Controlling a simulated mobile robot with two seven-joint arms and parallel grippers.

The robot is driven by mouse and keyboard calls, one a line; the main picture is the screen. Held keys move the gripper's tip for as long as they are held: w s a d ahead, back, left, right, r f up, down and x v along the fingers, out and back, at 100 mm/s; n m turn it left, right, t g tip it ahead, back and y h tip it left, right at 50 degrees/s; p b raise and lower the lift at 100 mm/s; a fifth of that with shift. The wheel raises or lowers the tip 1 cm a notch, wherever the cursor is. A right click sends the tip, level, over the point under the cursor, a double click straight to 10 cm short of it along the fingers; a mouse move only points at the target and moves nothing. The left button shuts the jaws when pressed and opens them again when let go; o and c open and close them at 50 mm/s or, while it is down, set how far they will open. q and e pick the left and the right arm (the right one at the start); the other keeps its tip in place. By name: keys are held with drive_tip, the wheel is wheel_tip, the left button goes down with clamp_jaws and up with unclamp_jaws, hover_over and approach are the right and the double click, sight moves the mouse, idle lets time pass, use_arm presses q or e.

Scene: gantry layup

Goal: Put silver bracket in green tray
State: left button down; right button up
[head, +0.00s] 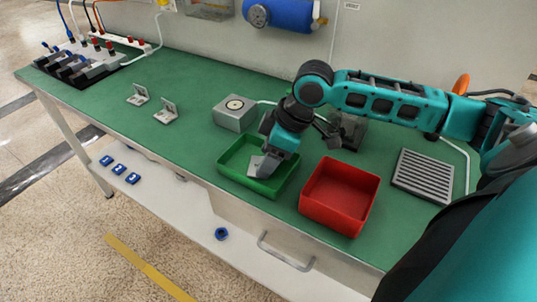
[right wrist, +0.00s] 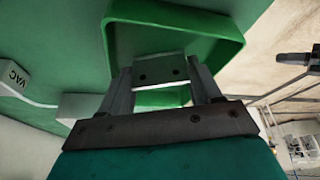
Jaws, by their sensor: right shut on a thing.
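My right gripper (head: 266,172) points down into the green tray (head: 226,172) near the front of the bench. It is shut on a silver bracket (head: 255,163), which shows inside the tray's rim. In the right wrist view the bracket (right wrist: 160,70), a grey plate with two dark holes, sits between the two fingers (right wrist: 160,82), with the green tray (right wrist: 175,15) around it. I cannot tell whether the bracket touches the tray floor. Two more silver brackets, (head: 138,95) and (head: 167,111), stand on the bench to the left. My left gripper is not in view.
An empty red tray (head: 340,195) stands just right of the green tray. A grey box with a round top (head: 235,112) is behind it. A ribbed grey plate (head: 423,176) lies at the right. The green bench top (head: 190,75) is clear around the loose brackets.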

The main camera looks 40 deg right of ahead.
drive_tip(key=shift+f, duration=0.1)
drive_tip(key=o, duration=0.9)
drive_tip(key=shift+d+r, duration=0.1)
drive_tip(key=shift+r, duration=0.3)
drive_tip(key=p+v, duration=0.1)
drive_tip(key=v, duration=1)
drive_tip(key=shift+s+r+p, duration=0.15)
drive_tip(key=shift+r+p, duration=0.05)
drive_tip(key=shift+p, duration=0.2)
